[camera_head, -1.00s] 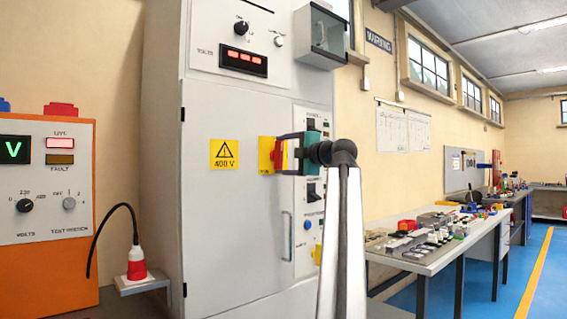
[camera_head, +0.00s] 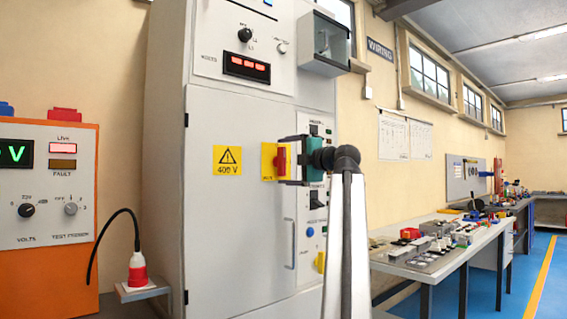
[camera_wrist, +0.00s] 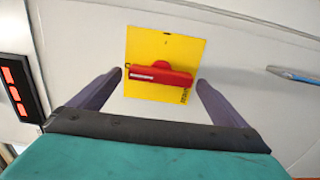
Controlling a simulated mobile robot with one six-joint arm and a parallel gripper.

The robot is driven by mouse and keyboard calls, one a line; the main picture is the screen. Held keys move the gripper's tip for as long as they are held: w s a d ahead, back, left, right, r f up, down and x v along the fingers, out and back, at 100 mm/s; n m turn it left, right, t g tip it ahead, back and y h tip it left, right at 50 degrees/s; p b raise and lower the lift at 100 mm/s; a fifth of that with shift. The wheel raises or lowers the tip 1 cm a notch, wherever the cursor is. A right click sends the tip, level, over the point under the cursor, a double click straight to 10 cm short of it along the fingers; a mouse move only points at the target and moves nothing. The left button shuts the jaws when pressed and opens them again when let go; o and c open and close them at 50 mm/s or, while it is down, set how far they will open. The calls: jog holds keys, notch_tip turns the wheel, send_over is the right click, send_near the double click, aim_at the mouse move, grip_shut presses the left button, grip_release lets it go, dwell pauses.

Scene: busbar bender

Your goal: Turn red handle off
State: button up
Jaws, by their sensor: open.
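The red handle (camera_head: 281,161) sits on a yellow plate (camera_head: 267,174) on the grey cabinet front and stands upright in the head view. In the wrist view the red handle (camera_wrist: 160,76) lies across the yellow plate (camera_wrist: 165,48), with a white mark near its left end. My gripper (camera_head: 281,162) is open in front of the plate. In the wrist view its dark fingers (camera_wrist: 158,79) stand beyond the two ends of the handle, with visible gaps. Nothing is between the fingers' pads in a grip. How far the fingertips are from the plate is hard to tell.
The grey cabinet (camera_head: 240,225) carries a 400 V sign (camera_head: 227,160), a red display (camera_head: 247,66) and a door pull (camera_head: 289,242). An orange test unit (camera_head: 45,270) and red plug (camera_head: 137,270) are left. A cluttered workbench (camera_head: 480,250) stands right.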

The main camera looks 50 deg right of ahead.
jog(key=shift+s, duration=0.1)
jog(key=p+v, duration=0.2)
jog(key=v, duration=1.1)
jog(key=shift+s+a, duration=0.15)
jog(key=shift+s, duration=0.15)
dwell(0.3)
